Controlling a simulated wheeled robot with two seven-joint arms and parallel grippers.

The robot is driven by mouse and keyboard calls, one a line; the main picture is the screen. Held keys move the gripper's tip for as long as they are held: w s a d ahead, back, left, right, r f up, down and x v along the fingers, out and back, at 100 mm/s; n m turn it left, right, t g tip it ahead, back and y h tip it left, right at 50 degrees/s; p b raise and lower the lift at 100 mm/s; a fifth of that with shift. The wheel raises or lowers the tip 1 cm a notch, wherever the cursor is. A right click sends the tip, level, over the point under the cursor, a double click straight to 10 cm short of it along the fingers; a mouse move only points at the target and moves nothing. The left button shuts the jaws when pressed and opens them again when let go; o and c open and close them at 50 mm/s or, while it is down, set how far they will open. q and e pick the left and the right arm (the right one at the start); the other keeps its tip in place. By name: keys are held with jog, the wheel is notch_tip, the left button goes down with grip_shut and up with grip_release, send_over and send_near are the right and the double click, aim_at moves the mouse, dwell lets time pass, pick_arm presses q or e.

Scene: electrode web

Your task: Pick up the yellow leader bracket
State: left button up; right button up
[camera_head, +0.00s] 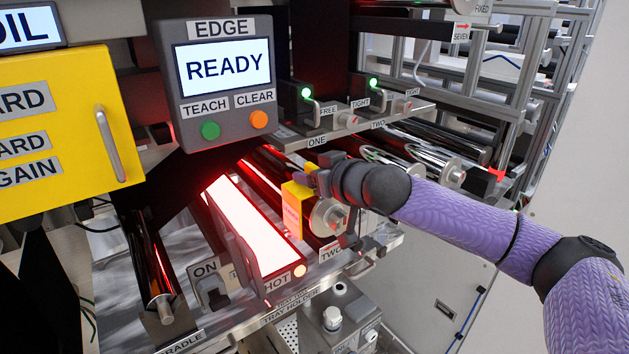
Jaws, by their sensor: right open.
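The yellow leader bracket (293,208) is a small yellow block with a reddish label on its front. It sits at the near end of a dark roller, beside the roller's metal end cap (328,217). My right gripper (312,178) comes in from the right and is at the top of the bracket. Its jaws are small and dark here, partly hidden by the wrist, and open. I cannot tell whether they touch the bracket. My left gripper is not in view.
A bright lit panel (255,235) lies just left of the bracket. The EDGE screen box (222,82) hangs above left, and a labelled rail (350,130) runs above the wrist. More rollers (420,150) lie behind the wrist. A tray holder edge (310,290) is below.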

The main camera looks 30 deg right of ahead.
grip_shut()
dwell(0.4)
